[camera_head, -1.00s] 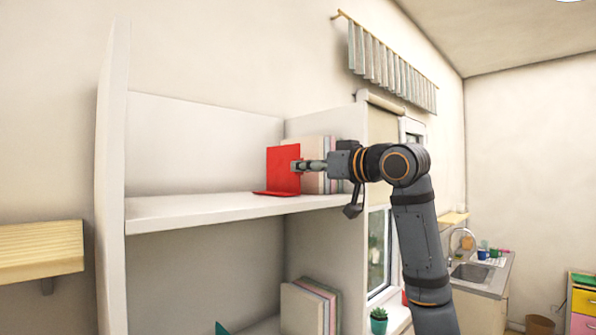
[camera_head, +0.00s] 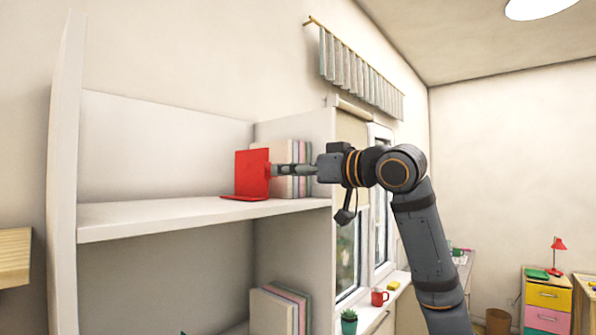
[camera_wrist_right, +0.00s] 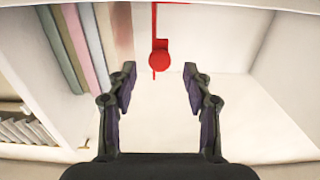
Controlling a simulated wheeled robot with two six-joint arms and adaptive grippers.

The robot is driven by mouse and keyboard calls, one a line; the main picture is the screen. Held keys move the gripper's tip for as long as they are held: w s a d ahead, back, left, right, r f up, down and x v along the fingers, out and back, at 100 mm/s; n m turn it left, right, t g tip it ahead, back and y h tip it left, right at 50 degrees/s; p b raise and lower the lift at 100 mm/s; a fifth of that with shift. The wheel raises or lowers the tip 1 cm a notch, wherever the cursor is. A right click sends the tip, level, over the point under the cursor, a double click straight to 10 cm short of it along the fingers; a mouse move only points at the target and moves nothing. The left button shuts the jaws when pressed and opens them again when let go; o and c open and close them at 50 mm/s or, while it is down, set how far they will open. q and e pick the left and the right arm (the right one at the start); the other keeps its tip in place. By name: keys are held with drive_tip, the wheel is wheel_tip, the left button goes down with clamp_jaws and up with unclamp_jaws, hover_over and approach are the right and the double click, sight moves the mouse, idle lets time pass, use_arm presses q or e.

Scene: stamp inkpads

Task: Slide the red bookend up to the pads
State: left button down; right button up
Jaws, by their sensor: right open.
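The red bookend (camera_head: 250,174) stands upright on the upper shelf, its foot flat on the board near the front. The right wrist view shows it edge-on with a round red knob (camera_wrist_right: 159,60). Slim pastel pads (camera_head: 300,152) stand upright in a row behind and to the right; they also show in the right wrist view (camera_wrist_right: 85,45), left of the bookend with a small gap between. My right gripper (camera_head: 275,170) is at the bookend's right edge. In its wrist view the gripper (camera_wrist_right: 159,91) is open, the knob centred just beyond its fingertips. My left gripper is not in view.
The upper shelf (camera_head: 150,218) is bare left of the bookend. A side panel (camera_head: 290,235) closes the shelf's right end. More pads (camera_head: 275,312) stand on the lower shelf. A window sill with a red mug (camera_head: 379,297) and a plant (camera_head: 349,321) lies to the right.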

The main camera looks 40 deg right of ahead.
drive_tip(key=shift+s, duration=1.2)
